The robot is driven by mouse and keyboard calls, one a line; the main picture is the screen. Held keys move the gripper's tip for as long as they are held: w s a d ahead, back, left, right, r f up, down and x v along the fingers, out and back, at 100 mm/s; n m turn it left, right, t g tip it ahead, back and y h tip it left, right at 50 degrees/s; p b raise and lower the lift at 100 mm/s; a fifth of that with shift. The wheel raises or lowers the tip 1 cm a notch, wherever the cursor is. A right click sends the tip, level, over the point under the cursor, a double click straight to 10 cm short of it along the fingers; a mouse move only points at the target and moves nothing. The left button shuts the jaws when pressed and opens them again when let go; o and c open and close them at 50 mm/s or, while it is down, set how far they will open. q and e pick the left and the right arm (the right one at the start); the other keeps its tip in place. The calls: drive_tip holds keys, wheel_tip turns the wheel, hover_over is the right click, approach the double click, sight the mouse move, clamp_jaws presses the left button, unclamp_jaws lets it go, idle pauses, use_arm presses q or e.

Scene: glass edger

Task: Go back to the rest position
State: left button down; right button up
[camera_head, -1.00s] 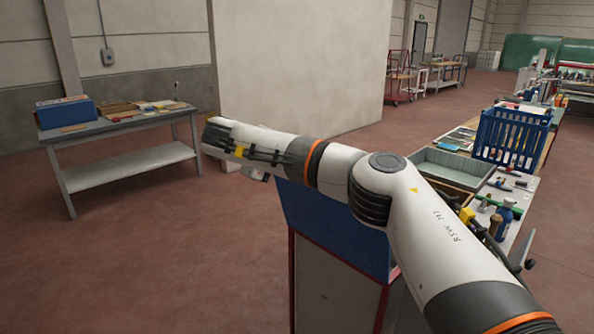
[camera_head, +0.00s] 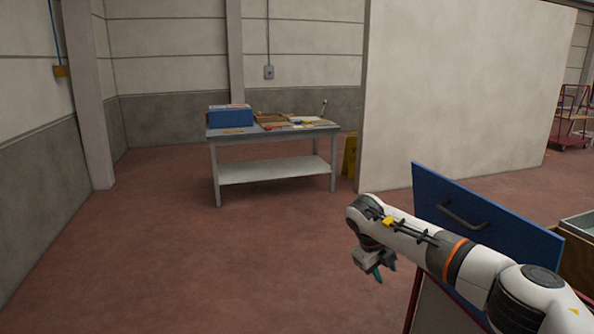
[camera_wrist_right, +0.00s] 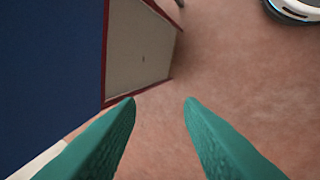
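My right arm reaches in from the lower right in the head view. The blue panel (camera_wrist_right: 45,70) fills the left of that view, beside the fingers. My left gripper is not in view.
A grey table (camera_head: 272,134) with a blue box (camera_head: 230,117) and small items stands at the back by the wall. A pale partition (camera_head: 450,90) rises behind the blue panel. A yellow sign (camera_head: 349,156) stands beside the partition. The floor (camera_head: 170,250) at left and centre is clear.

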drive_tip(key=s+a+f+m+g+y, duration=0.1)
drive_tip(key=s+a+f+m+y, duration=0.3)
drive_tip(key=a+f+y, duration=0.55)
drive_tip(key=s+a+f+m+y, duration=0.3)
drive_tip(key=s+a+f+y, duration=0.3)
drive_tip(key=a+f, duration=0.65)
wheel_tip(320, 180, down, 7)
drive_tip(key=s+d+m+t+y, duration=0.1)
drive_tip(key=s+d+m+t, duration=0.1)
drive_tip(key=m+t, duration=0.35)
drive_tip(key=s+d+f+m+t+h, duration=0.1)
drive_tip(key=s+d+f+m+h, duration=0.3)
drive_tip(key=s+d+f+m, duration=0.45)
drive_tip(key=s+d+f+m+h, duration=0.55)
drive_tip(key=s+f+m, duration=0.5)
drive_tip(key=f, duration=0.35)
drive_tip(key=s+d+f+m+g+h, duration=0.1)
drive_tip(key=s+d+f+m+g, duration=0.1)
drive_tip(key=s, duration=0.8)
drive_tip(key=s+d+f+m+g, duration=0.2)
drive_tip(key=s+d+f+m, duration=0.1)
drive_tip(key=s, duration=0.7)
drive_tip(key=s+d+f+m+g+h, duration=0.1)
drive_tip(key=s+d+f+m+g, duration=0.1)
drive_tip(key=s, duration=0.8)
drive_tip(key=shift+s+d+f+g+h, duration=0.3)
drive_tip(key=shift+d+f+g, duration=0.15)
drive_tip(key=shift+f, duration=0.3)
drive_tip(key=shift+m, duration=0.25)
